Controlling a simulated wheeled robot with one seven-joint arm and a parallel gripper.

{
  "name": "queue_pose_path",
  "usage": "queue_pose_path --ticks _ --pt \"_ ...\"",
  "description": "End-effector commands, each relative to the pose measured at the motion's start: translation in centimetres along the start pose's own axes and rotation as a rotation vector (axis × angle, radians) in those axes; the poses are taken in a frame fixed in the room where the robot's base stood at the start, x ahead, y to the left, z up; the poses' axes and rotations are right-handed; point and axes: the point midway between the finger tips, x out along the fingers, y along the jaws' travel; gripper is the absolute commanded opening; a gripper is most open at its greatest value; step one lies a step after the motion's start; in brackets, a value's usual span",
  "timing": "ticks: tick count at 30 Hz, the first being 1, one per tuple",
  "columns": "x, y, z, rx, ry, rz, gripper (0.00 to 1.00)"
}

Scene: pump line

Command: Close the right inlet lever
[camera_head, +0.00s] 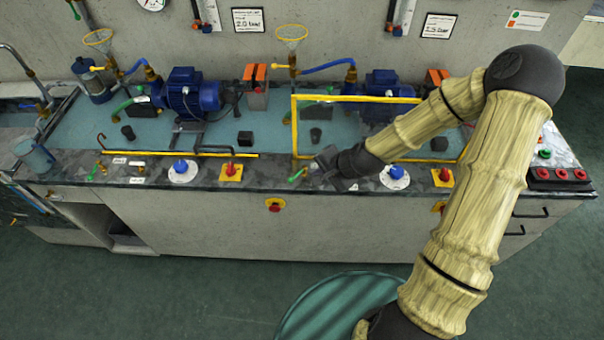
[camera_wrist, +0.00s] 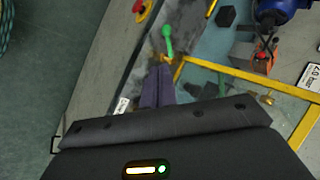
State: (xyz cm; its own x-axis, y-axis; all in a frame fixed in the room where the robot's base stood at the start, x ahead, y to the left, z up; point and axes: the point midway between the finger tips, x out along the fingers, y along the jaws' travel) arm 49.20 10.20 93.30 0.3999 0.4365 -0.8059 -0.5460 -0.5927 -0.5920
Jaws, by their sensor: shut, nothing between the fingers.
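The right inlet lever (camera_head: 297,175) is a green handle on a brass valve at the front edge of the bench, in front of the right-hand pump. In the wrist view the green lever (camera_wrist: 168,40) points up, away from my fingers, with its brass body at its lower end. My gripper (camera_head: 322,164) is just right of the lever in the head view. In the wrist view my fingers (camera_wrist: 158,84) are shut together and empty, tips close to the brass body. I cannot tell whether they touch it.
A yellow frame (camera_head: 293,128) rises just behind the lever. Right of my gripper are a blue knob (camera_head: 396,172) and a red knob on a yellow plate (camera_head: 442,177). A similar green lever (camera_head: 91,173) is far left. A red-and-yellow button (camera_head: 274,205) is on the bench front.

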Motion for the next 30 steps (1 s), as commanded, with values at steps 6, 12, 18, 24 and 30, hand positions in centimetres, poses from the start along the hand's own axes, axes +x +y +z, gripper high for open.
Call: queue_pose_path --ticks 6,12,18,24,30 --pt "3.5 0.0 0.2 -0.001 -0.004 0.002 0.00" --pt "6.4 -0.3 0.1 -0.002 -0.003 0.001 0.00" --pt "8.9 -1.2 0.1 -0.003 -0.001 0.000 0.00" --pt "9.6 -1.4 0.0 -0.002 0.001 0.001 0.00" --pt "9.6 -1.4 0.0 -0.002 0.001 0.001 0.00"
